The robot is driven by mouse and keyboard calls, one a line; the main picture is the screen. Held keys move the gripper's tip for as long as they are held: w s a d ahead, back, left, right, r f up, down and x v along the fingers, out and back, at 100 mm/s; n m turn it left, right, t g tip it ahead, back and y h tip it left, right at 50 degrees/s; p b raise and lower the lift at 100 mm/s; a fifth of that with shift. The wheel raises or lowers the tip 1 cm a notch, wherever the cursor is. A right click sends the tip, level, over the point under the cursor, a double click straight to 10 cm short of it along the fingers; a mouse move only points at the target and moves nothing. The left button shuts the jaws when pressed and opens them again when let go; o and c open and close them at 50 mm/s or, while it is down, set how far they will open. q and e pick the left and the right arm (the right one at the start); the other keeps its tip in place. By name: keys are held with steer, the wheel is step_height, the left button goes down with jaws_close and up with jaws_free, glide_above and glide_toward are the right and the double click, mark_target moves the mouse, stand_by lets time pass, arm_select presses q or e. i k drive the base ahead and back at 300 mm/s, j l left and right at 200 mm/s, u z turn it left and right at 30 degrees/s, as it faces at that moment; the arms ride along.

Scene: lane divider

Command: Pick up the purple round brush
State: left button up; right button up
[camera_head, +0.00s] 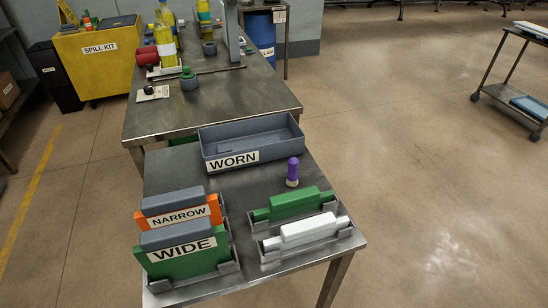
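The purple round brush (293,170) stands upright on the near metal table (184,168), with its purple part on top and a pale part at the bottom. It is in front of the grey bin labelled WORN (254,142) and just behind the green block (292,205) in a metal holder. Nothing covers it in the head view. Neither of my grippers shows in this view.
A white block (314,228) in a holder sits at the table's front right. Holders labelled NARROW (180,217) and WIDE (181,254) stand at the front left. A second metal table (216,113) with bottles is behind. The table between the NARROW holder and the brush is clear.

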mark_target(292, 182)
steer(key=z, duration=4.4)
steer(key=u, duration=4.4)
steer(key=k+l+z, duration=0.1)
steer(key=l+z, duration=0.25)
steer(key=l, duration=0.2)
